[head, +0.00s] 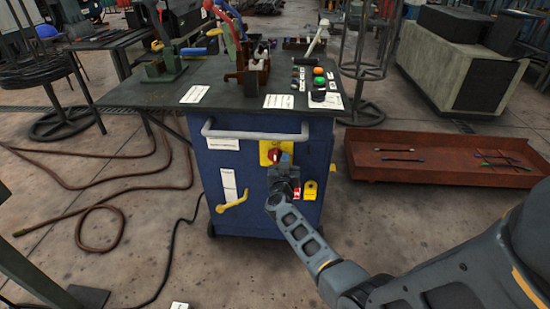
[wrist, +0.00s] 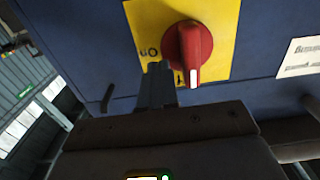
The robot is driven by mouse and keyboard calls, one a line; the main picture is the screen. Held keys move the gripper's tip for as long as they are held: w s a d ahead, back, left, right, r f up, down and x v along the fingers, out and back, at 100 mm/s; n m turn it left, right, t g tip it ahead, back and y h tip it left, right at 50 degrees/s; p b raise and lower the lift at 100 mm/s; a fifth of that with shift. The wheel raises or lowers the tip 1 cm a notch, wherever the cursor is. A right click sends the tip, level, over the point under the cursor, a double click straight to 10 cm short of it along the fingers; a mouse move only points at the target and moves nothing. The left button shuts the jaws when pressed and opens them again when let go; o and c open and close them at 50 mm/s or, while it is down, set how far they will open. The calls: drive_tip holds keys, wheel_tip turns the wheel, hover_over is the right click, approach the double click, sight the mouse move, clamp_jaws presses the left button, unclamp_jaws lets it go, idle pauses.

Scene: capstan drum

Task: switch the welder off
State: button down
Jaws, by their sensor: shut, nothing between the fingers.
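The welder is a blue cabinet (head: 230,165) under a dark worktop. On its front a red rotary switch (head: 273,155) sits on a yellow plate (head: 264,146). In the wrist view the red switch (wrist: 188,48) shows large, its grip and white mark pointing toward the bottom of the picture. Dark markings (wrist: 149,53) lie left of it on the yellow plate (wrist: 222,14), partly unreadable. My gripper (head: 285,161) is at the cabinet front, just below and right of the switch. In the wrist view its shut, empty fingers (wrist: 158,72) are beside the switch's lower left; contact cannot be told.
A grey handle bar (head: 256,135) runs above the switch. A yellow crank (head: 233,200) is at left, a yellow padlock-like tag (head: 310,190) at right. A control box with green and orange buttons (head: 319,81) stands on top. A rusty tray (head: 430,158) lies right.

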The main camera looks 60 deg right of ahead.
drive_tip(key=p+v, duration=0.5)
drive_tip(key=v, duration=0.3)
idle(0.4)
